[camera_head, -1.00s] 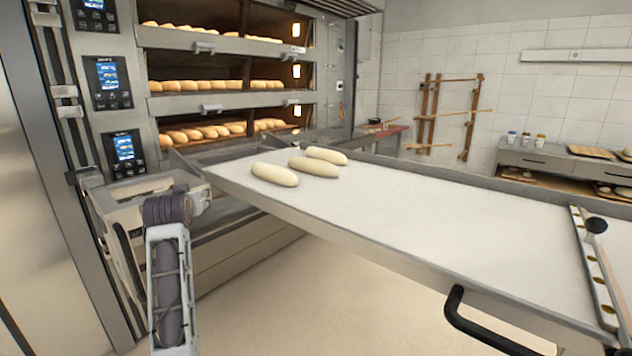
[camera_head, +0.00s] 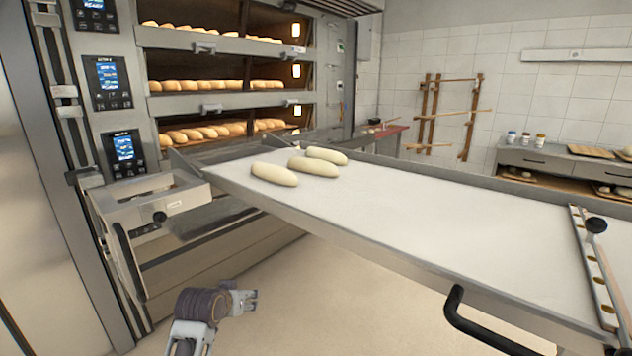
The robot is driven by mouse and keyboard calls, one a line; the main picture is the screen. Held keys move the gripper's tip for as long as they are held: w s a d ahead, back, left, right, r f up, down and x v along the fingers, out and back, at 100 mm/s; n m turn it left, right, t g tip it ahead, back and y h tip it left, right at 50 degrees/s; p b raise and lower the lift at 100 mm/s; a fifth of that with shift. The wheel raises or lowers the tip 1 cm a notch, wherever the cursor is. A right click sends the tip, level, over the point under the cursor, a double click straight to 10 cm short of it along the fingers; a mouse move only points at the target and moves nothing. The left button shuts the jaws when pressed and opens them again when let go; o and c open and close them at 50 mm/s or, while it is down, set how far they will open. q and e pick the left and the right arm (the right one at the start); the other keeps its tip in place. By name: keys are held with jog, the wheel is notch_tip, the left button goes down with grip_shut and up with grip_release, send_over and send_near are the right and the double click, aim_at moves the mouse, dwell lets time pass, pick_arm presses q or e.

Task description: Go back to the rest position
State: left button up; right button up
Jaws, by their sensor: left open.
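My left gripper (camera_head: 247,299) is at the lower left of the head view, over the floor and below the loader board's near edge. It is open and nothing shows in it. Its wrist is dark and the arm comes up from the bottom edge. The loader board (camera_head: 400,215), a long pale surface with a metal rim, lies to the right of the gripper and apart from it. Three pale dough loaves (camera_head: 274,174) rest at its far left end, close together. My right gripper is not in view.
The deck oven (camera_head: 225,45) stands at the back left, with several browned loaves on its open decks. A black handle (camera_head: 480,325) juts from the board's near side. A counter (camera_head: 545,160) with jars stands at the right. The floor (camera_head: 330,310) below the board is clear.

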pick_arm(q)
jog(key=s+d+f+m+g+p, duration=0.15)
jog(key=s+f+g+p, duration=0.7)
jog(key=s+f, duration=2.65)
pick_arm(e)
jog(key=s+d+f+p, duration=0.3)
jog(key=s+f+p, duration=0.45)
jog(key=p, duration=0.25)
pick_arm(q)
jog(key=s+a+p, duration=0.3)
jog(key=s+p, duration=0.4)
jog(key=s, duration=0.3)
jog(key=s+a+r+y+p, duration=0.1)
jog(key=s+a+p, duration=0.3)
jog(key=s+p, duration=0.3)
jog(key=s, duration=0.3)
jog(key=shift+s, duration=0.4)
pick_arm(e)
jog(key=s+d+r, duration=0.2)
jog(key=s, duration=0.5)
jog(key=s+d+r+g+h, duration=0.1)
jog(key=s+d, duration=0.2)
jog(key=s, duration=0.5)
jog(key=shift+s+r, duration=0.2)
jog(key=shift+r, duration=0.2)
